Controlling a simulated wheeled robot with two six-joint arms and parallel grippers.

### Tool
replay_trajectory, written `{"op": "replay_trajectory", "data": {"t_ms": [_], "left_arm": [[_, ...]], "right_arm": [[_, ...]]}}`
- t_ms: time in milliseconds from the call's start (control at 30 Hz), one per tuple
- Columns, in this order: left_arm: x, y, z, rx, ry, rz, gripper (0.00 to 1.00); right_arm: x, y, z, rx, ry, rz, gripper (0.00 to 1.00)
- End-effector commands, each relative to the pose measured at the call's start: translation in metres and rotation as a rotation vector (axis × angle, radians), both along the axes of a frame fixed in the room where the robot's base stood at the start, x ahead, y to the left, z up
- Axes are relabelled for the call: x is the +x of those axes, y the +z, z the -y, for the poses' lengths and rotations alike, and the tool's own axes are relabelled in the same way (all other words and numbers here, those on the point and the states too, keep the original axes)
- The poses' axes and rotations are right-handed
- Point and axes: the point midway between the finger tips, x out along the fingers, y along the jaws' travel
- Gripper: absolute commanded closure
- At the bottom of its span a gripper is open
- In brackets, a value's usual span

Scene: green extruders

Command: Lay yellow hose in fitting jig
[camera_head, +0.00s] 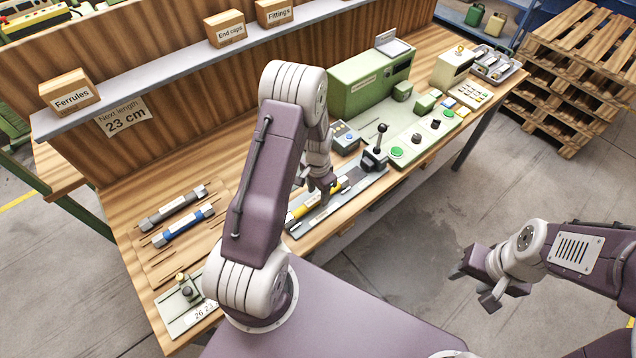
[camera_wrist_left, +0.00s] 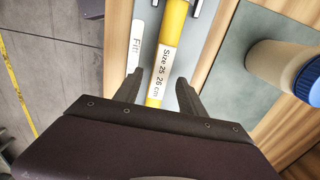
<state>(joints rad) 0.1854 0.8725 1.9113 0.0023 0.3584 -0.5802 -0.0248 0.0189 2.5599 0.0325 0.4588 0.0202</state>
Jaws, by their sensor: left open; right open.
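The yellow hose (camera_head: 304,209) lies along the grey fitting jig (camera_head: 364,179) at the front of the bench, partly hidden by my left gripper (camera_head: 325,189). In the left wrist view the hose (camera_wrist_left: 171,35) carries a white label reading "Size 25 26 cm". It runs between the two open fingers of my left gripper (camera_wrist_left: 158,92), with a gap on either side. A metal bracket flanks it at the top edge. I cannot tell how deep the hose sits in the jig. My right gripper (camera_head: 478,283) is open and empty over the floor, away from the bench.
A green machine (camera_head: 365,82) and a button panel (camera_head: 415,140) are behind and right. A wooden board (camera_head: 160,262) with grey and blue pieces lies left. A blue-capped bottle (camera_wrist_left: 280,65) stands right in the wrist view.

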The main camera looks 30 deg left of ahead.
Motion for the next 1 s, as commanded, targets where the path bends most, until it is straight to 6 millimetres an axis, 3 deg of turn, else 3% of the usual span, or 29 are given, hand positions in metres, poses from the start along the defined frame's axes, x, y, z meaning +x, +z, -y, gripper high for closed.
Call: {"op": "replay_trajectory", "data": {"t_ms": [333, 667, 767, 833, 1000], "left_arm": [[0.001, 0.082, 0.0, 0.001, 0.0, 0.006, 0.52], [-0.004, 0.105, 0.004, 0.0, 0.012, 0.004, 0.52], [-0.032, 0.124, 0.028, -0.002, 0.106, 0.031, 0.52], [-0.061, 0.136, 0.048, -0.011, 0.204, 0.057, 0.52], [-0.118, 0.145, 0.073, -0.033, 0.379, 0.095, 0.52]], "right_arm": [[0.0, -0.012, 0.0, 0.0, 0.0, 0.0, 0.52], [0.0, -0.012, 0.0, 0.0, 0.0, 0.0, 0.52], [0.0, -0.012, 0.0, 0.0, 0.0, 0.0, 0.52], [0.0, -0.012, 0.0, 0.0, 0.0, 0.0, 0.52], [0.0, -0.012, 0.0, 0.0, 0.0, 0.0, 0.52]]}}
